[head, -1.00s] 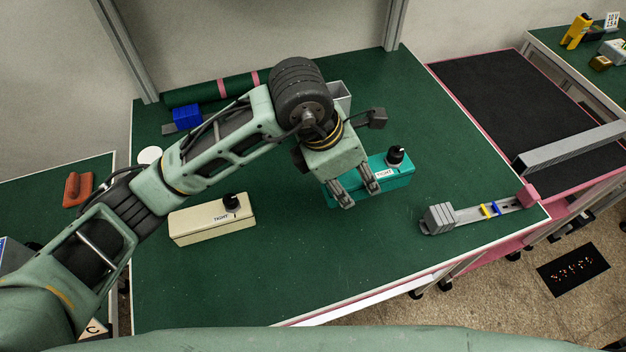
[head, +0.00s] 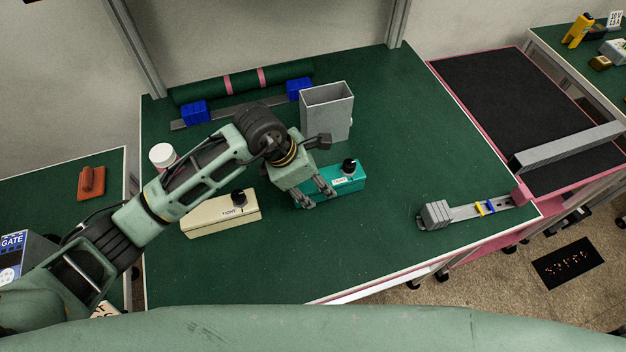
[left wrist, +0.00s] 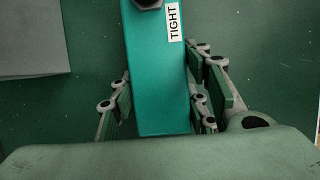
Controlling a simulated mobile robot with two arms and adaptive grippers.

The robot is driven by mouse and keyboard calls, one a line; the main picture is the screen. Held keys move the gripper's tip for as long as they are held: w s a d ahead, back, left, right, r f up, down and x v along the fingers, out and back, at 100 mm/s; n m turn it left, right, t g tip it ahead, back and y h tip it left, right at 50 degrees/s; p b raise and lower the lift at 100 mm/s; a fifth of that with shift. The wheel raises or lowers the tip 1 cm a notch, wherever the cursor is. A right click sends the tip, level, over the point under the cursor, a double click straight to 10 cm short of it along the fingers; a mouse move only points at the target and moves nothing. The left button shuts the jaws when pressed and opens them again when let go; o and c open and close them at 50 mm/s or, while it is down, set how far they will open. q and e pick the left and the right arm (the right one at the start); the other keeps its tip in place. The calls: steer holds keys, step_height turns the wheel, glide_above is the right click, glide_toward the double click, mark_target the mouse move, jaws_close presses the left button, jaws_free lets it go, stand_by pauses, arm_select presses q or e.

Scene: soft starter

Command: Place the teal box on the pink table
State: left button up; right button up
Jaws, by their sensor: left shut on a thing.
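The teal box (head: 345,178) is a long block with a black knob on top and a white "TIGHT" label. My left gripper (head: 318,197) is shut on its near-left end, which the fingers partly hide. In the left wrist view the teal box (left wrist: 157,80) lies between the two fingers (left wrist: 160,105). I cannot tell whether the box touches the green table below. The pink table (head: 490,100), with pink edges and a black top, stands to the right. My right gripper is not in view.
The green table (head: 400,110) also bears a cream box (head: 222,213) with a knob, a grey open bin (head: 327,112), a rail with clamp (head: 435,214) and a green roll (head: 245,82). A grey bar (head: 570,145) crosses the pink table's front; its back is clear.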

arm_select(q)
steer(key=shift+f, duration=0.1)
steer(key=o, duration=1.3)
steer(key=shift+r, duration=0.25)
steer(key=b+v, duration=0.2)
steer(key=v, duration=0.8)
steer(key=shift+a+r, duration=0.15)
steer(key=shift+r, duration=0.1)
steer(key=shift+s+a+r, duration=0.1)
steer(key=shift+a+r, duration=0.1)
steer(key=shift+r, duration=0.4)
